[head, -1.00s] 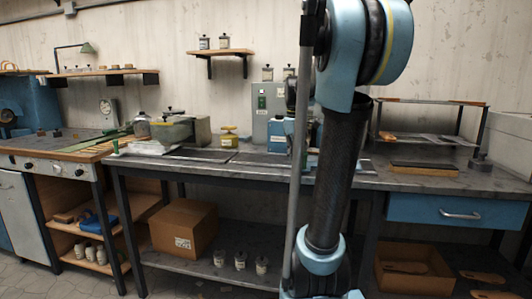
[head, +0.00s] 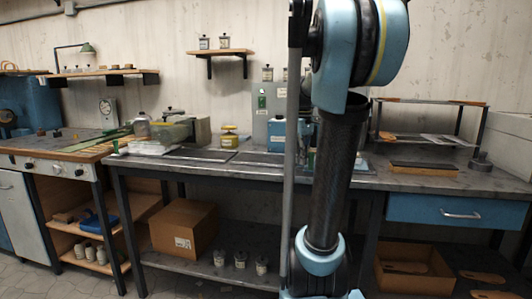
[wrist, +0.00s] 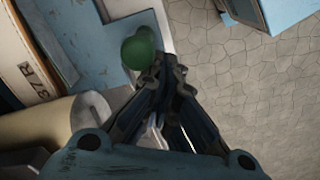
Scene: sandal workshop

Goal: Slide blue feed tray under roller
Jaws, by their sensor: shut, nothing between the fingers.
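In the wrist view my gripper (wrist: 165,82) is shut, with nothing between its fingertips. Just beyond the tips, up and to the left, is a round green knob (wrist: 138,50). The fingertips are close to the knob; I cannot tell whether they touch it. A worn blue surface, seemingly the feed tray (wrist: 98,45), lies left of the knob, with a sole-shaped piece marked 37R (wrist: 30,55) beside it. A pale cylinder, seemingly the roller (wrist: 50,135), lies at lower left. In the head view my arm hides my gripper, and part of a blue machine (head: 278,134) shows beside the arm.
A grey workbench (head: 140,165) runs across the head view. A yellow-lidded jar (head: 229,137) stands on it, left of the machine. A cardboard box (head: 183,228) sits on the lower shelf. Tiled floor (wrist: 245,90) fills the right of the wrist view.

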